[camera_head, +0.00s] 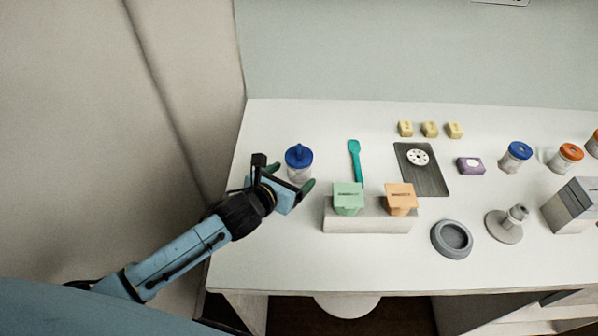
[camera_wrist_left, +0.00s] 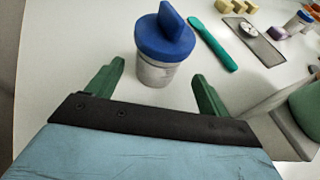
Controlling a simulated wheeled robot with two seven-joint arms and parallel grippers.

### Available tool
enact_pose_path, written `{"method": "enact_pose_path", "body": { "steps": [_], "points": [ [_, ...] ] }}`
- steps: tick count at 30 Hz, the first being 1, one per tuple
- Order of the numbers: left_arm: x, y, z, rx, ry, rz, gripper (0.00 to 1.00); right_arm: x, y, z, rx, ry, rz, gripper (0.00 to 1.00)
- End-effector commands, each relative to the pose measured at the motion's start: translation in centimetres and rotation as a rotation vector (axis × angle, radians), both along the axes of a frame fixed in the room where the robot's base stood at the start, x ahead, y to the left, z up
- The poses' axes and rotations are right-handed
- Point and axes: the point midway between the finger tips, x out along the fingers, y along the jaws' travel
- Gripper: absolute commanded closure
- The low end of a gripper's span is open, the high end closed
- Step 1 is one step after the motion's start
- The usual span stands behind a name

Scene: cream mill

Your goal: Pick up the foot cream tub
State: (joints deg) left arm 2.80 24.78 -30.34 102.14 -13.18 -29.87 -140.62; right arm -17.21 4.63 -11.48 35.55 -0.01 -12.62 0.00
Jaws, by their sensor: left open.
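A pale tub with a blue lid and upright blue grip (camera_head: 299,157) stands on the left part of the table. It also shows upright in the left wrist view (camera_wrist_left: 164,40). No label naming the foot cream can be read. My left gripper (camera_head: 290,177) is open, just on the near side of this tub. In the left wrist view its green fingers (camera_wrist_left: 158,74) are spread, and the tub stands ahead, roughly between their tips; I cannot tell if either touches it. Another blue-lidded tub (camera_head: 516,156) stands far right. My right gripper is out of view.
A grey block (camera_head: 368,226) bears green (camera_head: 347,199) and orange (camera_head: 401,199) containers right of my gripper. A teal spatula (camera_head: 354,160) and dark board (camera_head: 432,178) lie behind. An orange-lidded tub (camera_head: 569,157) and grey dish (camera_head: 452,239) stand farther right. The table's front left is clear.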

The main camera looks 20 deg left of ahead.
Motion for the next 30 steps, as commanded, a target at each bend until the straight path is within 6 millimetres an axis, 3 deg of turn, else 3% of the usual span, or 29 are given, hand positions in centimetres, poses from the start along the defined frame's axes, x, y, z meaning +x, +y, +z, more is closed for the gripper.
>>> {"method": "enact_pose_path", "body": {
  "steps": [1, 7, 19, 30],
  "points": [
    [0.7, 0.0, -0.8, -0.001, -0.002, 0.001, 0.20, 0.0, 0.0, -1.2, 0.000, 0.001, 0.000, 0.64],
    [2.5, -0.3, -1.5, -0.001, -0.001, 0.001, 0.20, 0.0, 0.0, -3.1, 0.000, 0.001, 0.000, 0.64],
    [3.1, -0.4, -1.4, 0.001, 0.001, 0.001, 0.20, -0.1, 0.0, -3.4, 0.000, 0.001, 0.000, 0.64],
    [3.1, -0.4, -1.5, 0.001, 0.001, 0.001, 0.68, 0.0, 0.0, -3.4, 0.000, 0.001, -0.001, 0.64]
  ]
}}
